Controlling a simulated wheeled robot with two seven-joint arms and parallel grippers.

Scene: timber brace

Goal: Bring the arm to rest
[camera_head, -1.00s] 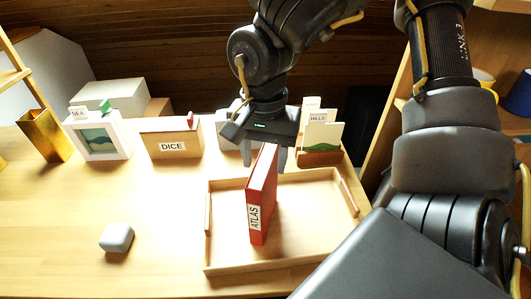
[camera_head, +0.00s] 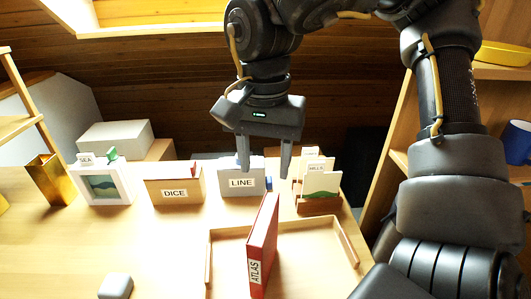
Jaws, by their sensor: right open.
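My right gripper (camera_head: 264,162) is in the upper middle of the head view. Its two fingers point down and are apart, with nothing between them. It hangs above and behind the red ATLAS book (camera_head: 263,247), clear of it. The book stands upright in the wooden tray (camera_head: 317,287), label end towards me. My right arm comes in from the upper right. My left gripper is not in view.
A DICE box (camera_head: 187,187), a LINE box (camera_head: 241,183) and a HILLS card holder (camera_head: 318,207) stand along the table's back. A SEA frame (camera_head: 104,186) and a gold vase (camera_head: 49,180) stand left. A grey block (camera_head: 115,285) lies front left. Shelves (camera_head: 496,72) rise at right.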

